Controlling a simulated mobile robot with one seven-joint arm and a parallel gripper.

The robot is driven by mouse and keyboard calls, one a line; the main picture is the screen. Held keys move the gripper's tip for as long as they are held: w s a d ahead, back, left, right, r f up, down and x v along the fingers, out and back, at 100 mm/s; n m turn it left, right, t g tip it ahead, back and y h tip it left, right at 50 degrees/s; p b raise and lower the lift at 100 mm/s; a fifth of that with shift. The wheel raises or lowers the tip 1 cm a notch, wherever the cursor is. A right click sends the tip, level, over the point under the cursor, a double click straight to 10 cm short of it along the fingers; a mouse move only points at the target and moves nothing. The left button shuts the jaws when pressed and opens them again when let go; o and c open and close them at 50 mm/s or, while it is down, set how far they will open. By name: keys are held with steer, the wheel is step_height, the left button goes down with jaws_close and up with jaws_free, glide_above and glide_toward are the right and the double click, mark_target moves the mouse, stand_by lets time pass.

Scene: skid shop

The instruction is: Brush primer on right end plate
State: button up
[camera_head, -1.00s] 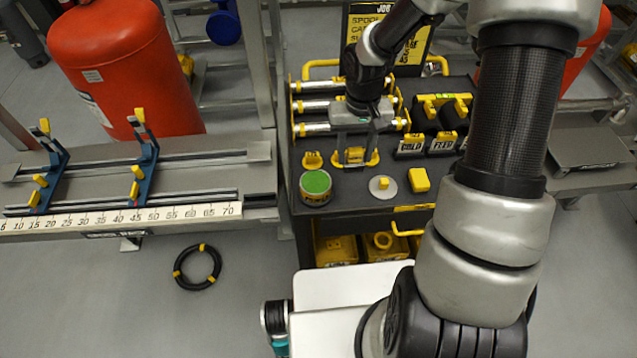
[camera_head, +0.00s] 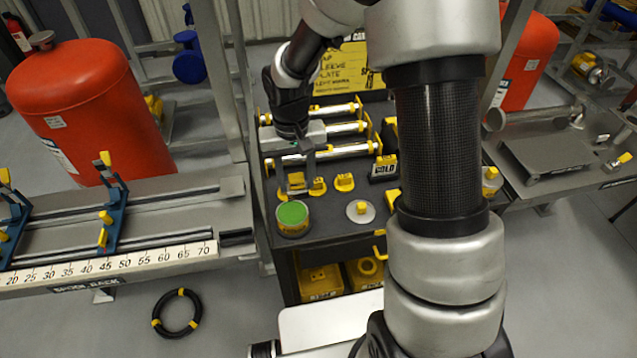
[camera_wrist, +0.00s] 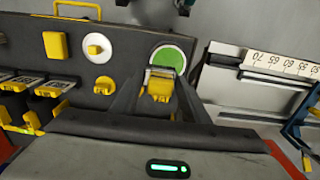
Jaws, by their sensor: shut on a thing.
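My gripper (camera_head: 296,178) points down over the left back part of the black cart top. In the wrist view my gripper (camera_wrist: 158,90) is shut on a small yellow-handled tool (camera_wrist: 159,88). It may be the brush, but its tip is hidden. An open round can with green contents (camera_head: 293,213) stands on the cart just in front of my gripper. In the wrist view the can (camera_wrist: 170,56) shows right behind the held tool. I cannot tell whether the tool touches the cart. I cannot pick out the right end plate with certainty.
A grey disc with a yellow knob (camera_head: 361,212) lies right of the can. Silver tubes (camera_head: 335,147) lie in yellow holders behind my gripper. The spool rack (camera_head: 150,255) with blue stands is left. A grey bench (camera_head: 600,125) is right. A hose ring (camera_head: 176,313) lies on the floor.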

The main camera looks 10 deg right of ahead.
mark_target(290, 198)
steer(key=shift+a+r, duration=0.2)
steer(key=shift+a, duration=0.7)
steer(key=shift+f+b, duration=2.2)
steer(key=shift+f, duration=0.7)
steer(key=shift+s+f+b, duration=0.1)
steer(key=shift+f+b, duration=0.35)
steer(key=shift+f, duration=0.15)
steer(key=shift+r, duration=0.15)
steer(key=shift+r+p, duration=2.45)
steer(key=shift+r, duration=0.95)
